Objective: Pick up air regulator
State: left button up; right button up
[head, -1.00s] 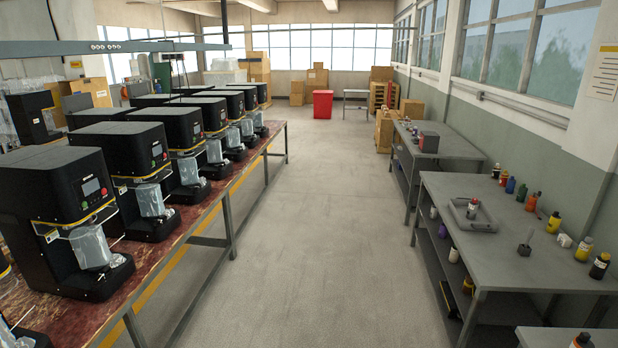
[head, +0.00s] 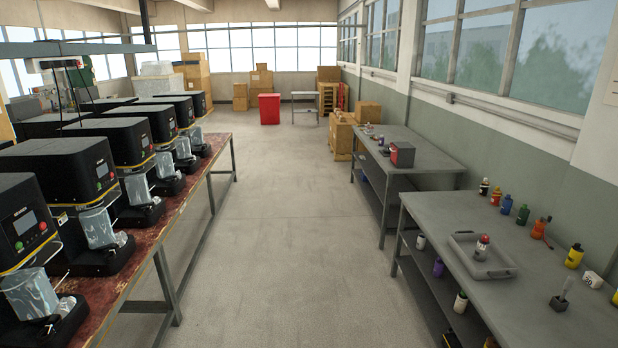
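I cannot pick out the air regulator for certain. A small upright item (head: 481,247) with a pale body and a dark reddish top stands in a shallow grey tray (head: 505,271) on the near right grey table (head: 468,215). It is too small to tell whether it is the regulator. Small items also lie on the farther right table (head: 415,147), beside a red-fronted grey box (head: 402,154). Neither of my grippers is in view.
Black seamer machines (head: 80,165) line the red-topped bench (head: 190,203) on the left. Bottles (head: 522,214) stand along the near right table's wall side, with more on its shelf. The grey aisle (head: 265,235) between is clear, toward a red bin (head: 269,108).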

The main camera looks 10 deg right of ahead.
aim_at(481, 252)
jog(key=z, duration=0.4)
jog(key=i, duration=1.9)
jog(key=z, duration=0.55)
